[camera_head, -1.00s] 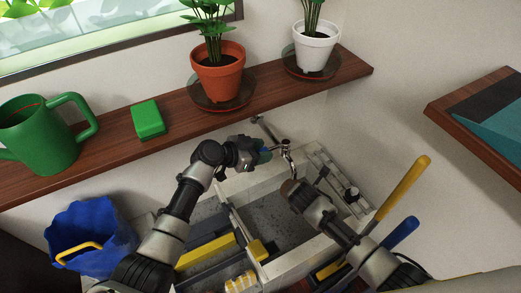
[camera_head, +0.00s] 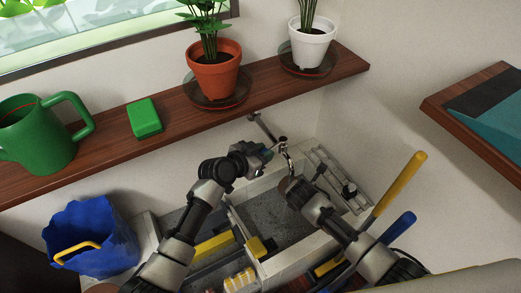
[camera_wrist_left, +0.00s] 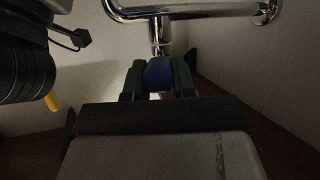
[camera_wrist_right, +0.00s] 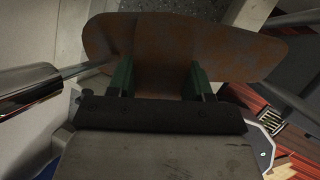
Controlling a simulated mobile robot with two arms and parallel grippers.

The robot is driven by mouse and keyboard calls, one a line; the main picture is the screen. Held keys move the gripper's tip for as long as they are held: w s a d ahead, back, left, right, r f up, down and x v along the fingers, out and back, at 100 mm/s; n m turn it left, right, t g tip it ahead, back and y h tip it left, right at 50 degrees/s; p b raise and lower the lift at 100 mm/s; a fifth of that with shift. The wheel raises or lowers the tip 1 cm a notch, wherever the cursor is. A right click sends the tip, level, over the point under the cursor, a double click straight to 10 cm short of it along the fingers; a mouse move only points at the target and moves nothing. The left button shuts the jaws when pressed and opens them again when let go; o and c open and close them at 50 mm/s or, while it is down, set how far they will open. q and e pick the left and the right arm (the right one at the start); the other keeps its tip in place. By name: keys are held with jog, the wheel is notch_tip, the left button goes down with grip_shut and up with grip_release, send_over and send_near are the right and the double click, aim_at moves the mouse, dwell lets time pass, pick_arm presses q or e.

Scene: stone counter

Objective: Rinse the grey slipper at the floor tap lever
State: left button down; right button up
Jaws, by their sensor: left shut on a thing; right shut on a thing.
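My left gripper (camera_head: 267,154) is shut on the blue knob of the tap lever (camera_wrist_left: 158,75), with its green fingers either side of the knob. The chrome tap (camera_head: 288,152) is on the wall above the basin; its pipe also shows in the left wrist view (camera_wrist_left: 190,10). My right gripper (camera_head: 294,187) is shut on the slipper (camera_wrist_right: 190,52), which looks brown and blotchy over grey. The slipper is held below the spout, mostly hidden by the gripper in the head view. A pale streak, perhaps water (camera_wrist_right: 88,68), runs from the spout to the slipper.
The grey basin (camera_head: 285,217) has a pale rim. A yellow-handled tool (camera_head: 401,184) and a blue-handled one (camera_head: 399,231) stand near my right arm. A blue bucket (camera_head: 95,232) is at left. A shelf (camera_head: 170,146) with pots and a green watering can (camera_head: 38,140) runs above.

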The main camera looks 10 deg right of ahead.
pick_arm(q)
jog(key=shift+f, duration=0.1)
jog(key=c, duration=0.9)
grip_release()
jog(key=shift+s+a, duration=0.1)
jog(key=v, duration=1.2)
